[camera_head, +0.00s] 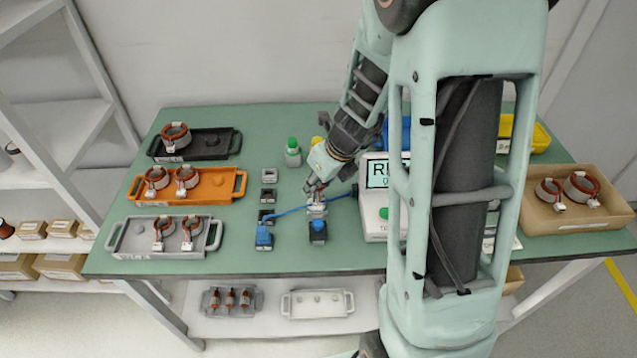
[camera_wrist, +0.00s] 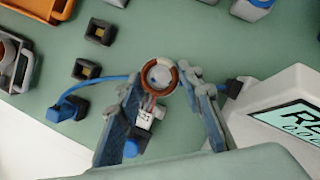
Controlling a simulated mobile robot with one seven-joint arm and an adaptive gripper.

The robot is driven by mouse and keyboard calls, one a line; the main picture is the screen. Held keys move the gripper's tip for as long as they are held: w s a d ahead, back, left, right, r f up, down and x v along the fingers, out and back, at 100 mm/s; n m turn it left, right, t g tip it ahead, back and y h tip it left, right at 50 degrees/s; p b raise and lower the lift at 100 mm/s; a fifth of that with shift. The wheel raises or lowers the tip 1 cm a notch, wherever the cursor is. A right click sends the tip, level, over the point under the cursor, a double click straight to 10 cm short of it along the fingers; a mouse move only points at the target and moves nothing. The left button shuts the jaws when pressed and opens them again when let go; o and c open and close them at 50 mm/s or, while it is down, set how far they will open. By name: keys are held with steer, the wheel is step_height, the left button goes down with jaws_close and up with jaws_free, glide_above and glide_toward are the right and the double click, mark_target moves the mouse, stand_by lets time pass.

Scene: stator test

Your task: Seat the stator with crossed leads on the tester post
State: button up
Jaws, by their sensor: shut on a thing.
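My gripper (camera_head: 315,186) is over the middle of the green table, left of the tester (camera_head: 376,214). In the wrist view its two fingers (camera_wrist: 168,98) are closed on a stator (camera_wrist: 158,76), a copper-brown ring with a pale grey middle. A white connector (camera_wrist: 145,117) with short red and dark leads hangs from the ring towards the camera. I cannot tell whether these leads cross. The tester post is not clearly visible; the stator and fingers cover that spot. I cannot tell whether the pale middle is the post, or whether the stator rests on anything.
Blue clips (camera_head: 264,237) and (camera_head: 317,231) and a blue cable lie close by. Small dark sockets (camera_head: 268,194) stand to the left. Stators lie in the black tray (camera_head: 222,145), orange tray (camera_head: 226,183), grey tray (camera_head: 131,238) and cardboard box (camera_head: 571,222). My arm hides part of the tester.

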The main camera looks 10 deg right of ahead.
steer(key=shift+f, duration=0.1)
steer(key=shift+f+b, duration=0.9)
steer(key=shift+f, duration=0.05)
steer(key=shift+f, duration=0.35)
stand_by(0.4)
steer(key=o, duration=1.3)
steer(key=shift+o, duration=0.2)
steer(key=v, duration=1.2)
steer(key=shift+w+d+r, duration=0.1)
steer(key=shift+w, duration=0.05)
